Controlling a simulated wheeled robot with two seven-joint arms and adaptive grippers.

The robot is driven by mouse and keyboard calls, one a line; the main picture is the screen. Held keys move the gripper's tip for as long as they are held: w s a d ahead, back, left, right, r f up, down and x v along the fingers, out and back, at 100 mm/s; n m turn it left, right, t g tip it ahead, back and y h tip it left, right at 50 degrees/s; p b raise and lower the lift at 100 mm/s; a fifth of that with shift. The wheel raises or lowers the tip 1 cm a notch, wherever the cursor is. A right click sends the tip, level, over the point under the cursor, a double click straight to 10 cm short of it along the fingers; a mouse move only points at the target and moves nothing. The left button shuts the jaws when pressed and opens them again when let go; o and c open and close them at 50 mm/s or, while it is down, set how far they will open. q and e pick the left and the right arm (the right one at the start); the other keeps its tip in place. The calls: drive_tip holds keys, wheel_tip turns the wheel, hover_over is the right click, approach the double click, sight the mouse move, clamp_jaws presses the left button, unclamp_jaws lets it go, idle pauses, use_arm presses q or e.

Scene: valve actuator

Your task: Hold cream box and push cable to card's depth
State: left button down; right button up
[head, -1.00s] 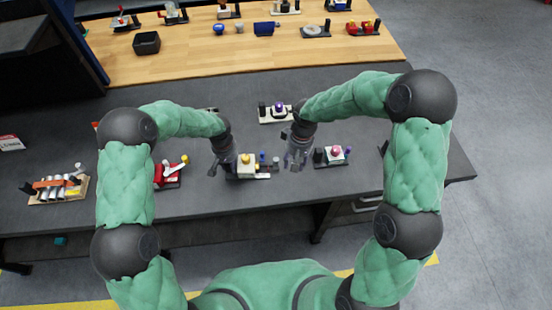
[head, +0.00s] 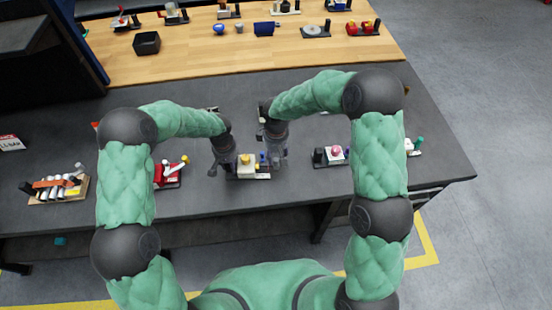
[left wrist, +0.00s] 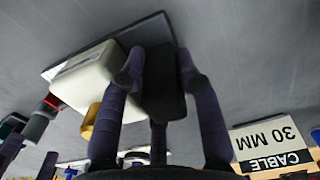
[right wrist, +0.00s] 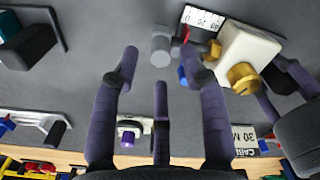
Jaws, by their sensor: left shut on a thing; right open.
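The cream box (head: 247,167) with a yellow knob sits on a small base near the table's front edge. It also shows in the left wrist view (left wrist: 88,76) and right wrist view (right wrist: 244,53). My left gripper (head: 226,162) is shut on the black block (left wrist: 160,85) beside the cream box. My right gripper (head: 275,152) is open at the box's right side. In the right wrist view a grey cylinder (right wrist: 160,46) lies between and beyond its fingertips, with a blue part (right wrist: 182,75) near one finger. The card (left wrist: 270,143) reads "CABLE 30 MM".
A scale strip (right wrist: 203,18) with a red pointer (right wrist: 186,34) lies beside the cream box. A fixture with a pink knob (head: 334,154) stands to the right, and a red fixture (head: 168,174) to the left. Dark table is clear between fixtures.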

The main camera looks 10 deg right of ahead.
sight(276, 159)
drive_tip(key=shift+f, duration=1.6)
clamp_jaws()
